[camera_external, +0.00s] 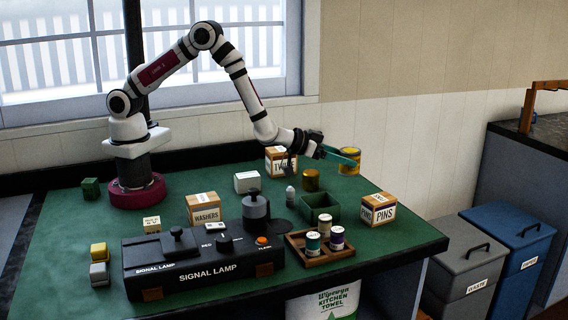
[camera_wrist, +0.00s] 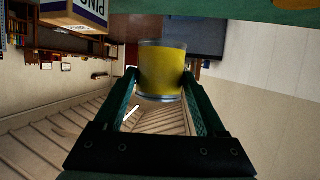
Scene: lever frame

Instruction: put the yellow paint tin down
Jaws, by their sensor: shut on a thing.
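The yellow paint tin (camera_external: 350,160) is in my gripper (camera_external: 340,155), to the right of the TWINE-like labelled box in the external view. In the wrist view the tin (camera_wrist: 162,70) is between the two green fingers of my gripper (camera_wrist: 160,85), which are shut on it. In the external view it appears raised near the far right edge of the green bench top (camera_external: 400,240); its exact height is hard to tell.
A carton (camera_external: 281,161) stands left of my gripper. A PINS box (camera_external: 379,209), a green open bin (camera_external: 320,208) and a wooden tray (camera_external: 322,251) with several small tins are nearer. The black SIGNAL LAMP unit (camera_external: 200,265) fills the front. Bins (camera_external: 522,245) stand right, off the bench.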

